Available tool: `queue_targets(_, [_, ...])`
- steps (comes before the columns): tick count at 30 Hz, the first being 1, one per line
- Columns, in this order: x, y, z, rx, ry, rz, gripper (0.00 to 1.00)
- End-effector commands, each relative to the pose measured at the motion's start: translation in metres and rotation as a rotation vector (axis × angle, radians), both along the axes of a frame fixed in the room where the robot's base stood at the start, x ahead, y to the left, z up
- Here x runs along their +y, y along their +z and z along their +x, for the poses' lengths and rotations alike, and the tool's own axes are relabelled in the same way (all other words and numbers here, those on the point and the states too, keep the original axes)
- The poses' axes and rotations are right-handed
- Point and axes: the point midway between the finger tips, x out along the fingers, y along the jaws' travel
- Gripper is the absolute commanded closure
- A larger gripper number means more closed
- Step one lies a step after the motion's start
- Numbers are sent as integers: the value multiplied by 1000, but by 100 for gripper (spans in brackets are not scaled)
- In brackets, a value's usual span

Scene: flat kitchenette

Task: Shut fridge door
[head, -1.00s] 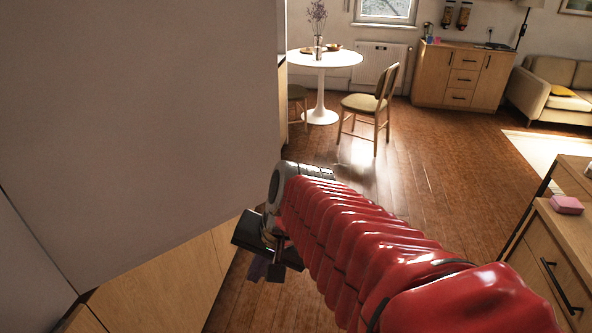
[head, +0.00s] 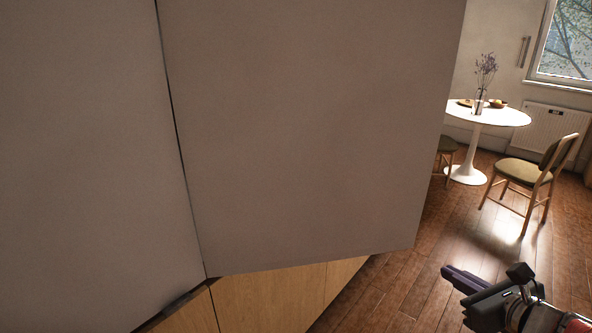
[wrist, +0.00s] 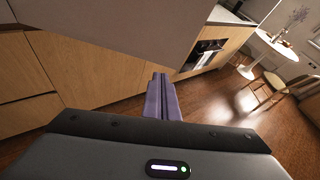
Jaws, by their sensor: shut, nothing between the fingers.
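The fridge door (head: 310,130) is a large plain grey panel filling the middle of the head view. A dark seam separates it from another grey fridge panel (head: 80,150) on the left. I see no handle, and how far the door stands open is hard to tell. In the wrist view the door's lower part (wrist: 120,30) hangs across the top. My gripper (head: 447,271) is at the lower right of the head view, to the right of the door's lower corner and apart from it in the picture. Its purple fingers (wrist: 161,82) are together and hold nothing.
Wooden cabinet fronts (head: 270,295) run below and behind the door. An oven (wrist: 205,50) is set in the counter line. Wooden floor (head: 400,285) is open to the right. A round white table (head: 515,117) and a chair (head: 525,175) stand farther back.

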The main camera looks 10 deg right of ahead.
Motion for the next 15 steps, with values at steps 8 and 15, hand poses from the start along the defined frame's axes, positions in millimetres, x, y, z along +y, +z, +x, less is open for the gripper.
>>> queue_targets(8, [-48,18,-24,-139,-250,149,100])
queue_targets(15, [-50,19,-25,-143,-255,152,100])
